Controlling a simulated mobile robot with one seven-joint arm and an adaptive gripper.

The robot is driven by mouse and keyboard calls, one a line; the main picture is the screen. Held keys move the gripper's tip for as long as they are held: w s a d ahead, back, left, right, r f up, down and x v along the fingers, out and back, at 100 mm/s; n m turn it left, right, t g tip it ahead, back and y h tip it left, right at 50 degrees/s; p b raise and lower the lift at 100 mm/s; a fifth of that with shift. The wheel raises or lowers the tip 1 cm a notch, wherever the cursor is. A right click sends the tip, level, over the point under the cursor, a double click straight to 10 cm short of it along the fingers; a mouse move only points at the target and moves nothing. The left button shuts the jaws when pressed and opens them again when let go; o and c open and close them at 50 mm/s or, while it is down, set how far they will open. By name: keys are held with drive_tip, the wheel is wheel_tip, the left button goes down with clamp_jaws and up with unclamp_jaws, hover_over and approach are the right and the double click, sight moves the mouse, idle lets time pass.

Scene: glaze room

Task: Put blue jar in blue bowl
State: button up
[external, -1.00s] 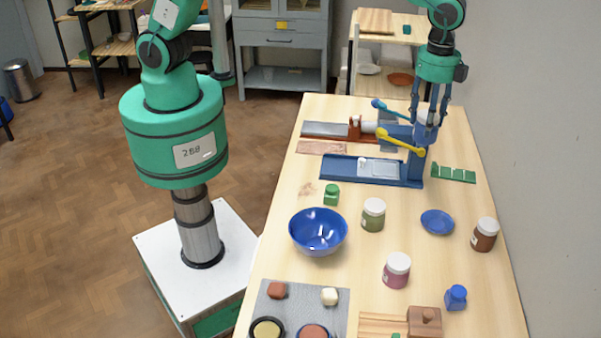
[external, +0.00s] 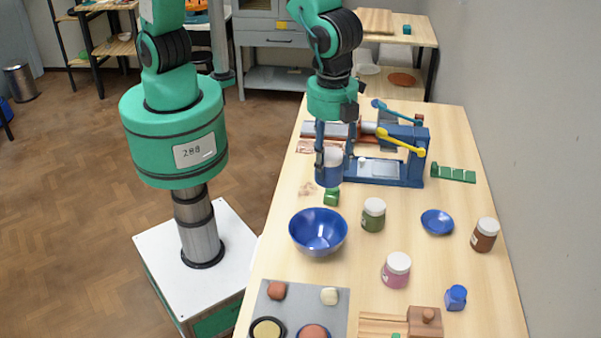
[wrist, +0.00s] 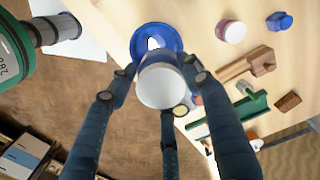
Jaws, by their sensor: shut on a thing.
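The blue jar (external: 329,176), with a pale lid and blue body, is held in the air above the table's left side, behind the blue bowl in the external view. My gripper (external: 331,162) is shut on it, and the fingers hide part of its sides. In the wrist view the jar's whitish end (wrist: 162,88) sits between my fingers (wrist: 160,82). The blue bowl (external: 318,232) stands on the table and looks empty. In the wrist view the bowl (wrist: 141,42) is beyond the jar and partly covered by it.
A green jar (external: 373,215) stands right of the bowl. A small green block (external: 331,198) is behind it. A pink jar (external: 396,270), blue saucer (external: 437,222), brown jar (external: 484,235) and small blue bottle (external: 456,297) stand farther right. A blue press with levers (external: 385,172) is behind.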

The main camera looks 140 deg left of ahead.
drive_tip(key=shift+s+d+f, duration=0.1)
drive_tip(key=shift+s+d, duration=0.15)
drive_tip(key=shift+d, duration=0.3)
drive_tip(key=shift+s+d, duration=0.2)
drive_tip(key=shift+d, duration=0.35)
hover_over(317, 245)
wheel_tip(317, 245, down, 10)
drive_tip(key=shift+f, duration=0.5)
wheel_tip(317, 245, down, 6)
drive_tip(key=shift+f, duration=0.25)
drive_tip(key=shift+f, duration=1.75)
drive_tip(key=shift+f, duration=0.15)
